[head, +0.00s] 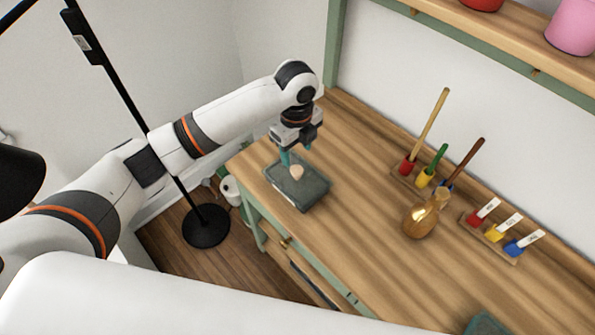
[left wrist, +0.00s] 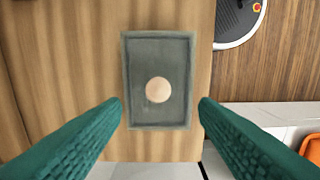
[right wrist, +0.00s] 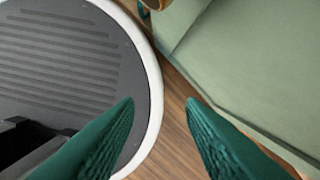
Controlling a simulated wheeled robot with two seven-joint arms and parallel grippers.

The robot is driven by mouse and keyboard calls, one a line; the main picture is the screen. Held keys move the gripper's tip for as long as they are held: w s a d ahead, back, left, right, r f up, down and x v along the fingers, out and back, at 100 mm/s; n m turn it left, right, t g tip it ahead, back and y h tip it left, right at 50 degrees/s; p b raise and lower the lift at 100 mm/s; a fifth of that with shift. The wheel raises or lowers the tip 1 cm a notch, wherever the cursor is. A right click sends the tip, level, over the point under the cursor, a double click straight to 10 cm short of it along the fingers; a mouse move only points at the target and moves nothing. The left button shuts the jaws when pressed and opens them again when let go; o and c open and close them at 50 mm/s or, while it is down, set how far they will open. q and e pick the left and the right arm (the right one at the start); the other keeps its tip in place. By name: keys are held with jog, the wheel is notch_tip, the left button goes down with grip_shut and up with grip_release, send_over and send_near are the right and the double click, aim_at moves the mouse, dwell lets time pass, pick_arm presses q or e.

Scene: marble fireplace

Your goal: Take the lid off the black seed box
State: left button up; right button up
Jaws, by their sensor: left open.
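The black seed box (head: 310,198), dark grey in these views, sits near the left end of the wooden workbench. A pale round knob (head: 297,172) stands on its top. In the left wrist view the box's lid (left wrist: 158,55) appears as a rimmed rectangle, with the knob (left wrist: 158,90) below its centre. My left gripper (head: 291,158) points down over the box and is open. My right gripper (right wrist: 160,102) is open and empty, low above the floor and my base.
Tools in coloured holders (head: 424,178), a brass watering can (head: 421,220) and a rack of labelled markers (head: 490,233) stand to the right. A dark green object (head: 487,324) is cut off at the bottom. The bench (head: 365,240) is clear beside the box.

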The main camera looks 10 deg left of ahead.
aim_at(297, 169)
pick_arm(q)
notch_tip(297, 169, down, 9)
jog(key=shift+w+p, duration=0.1)
jog(key=shift+p, duration=0.6)
jog(key=c, duration=1.1)
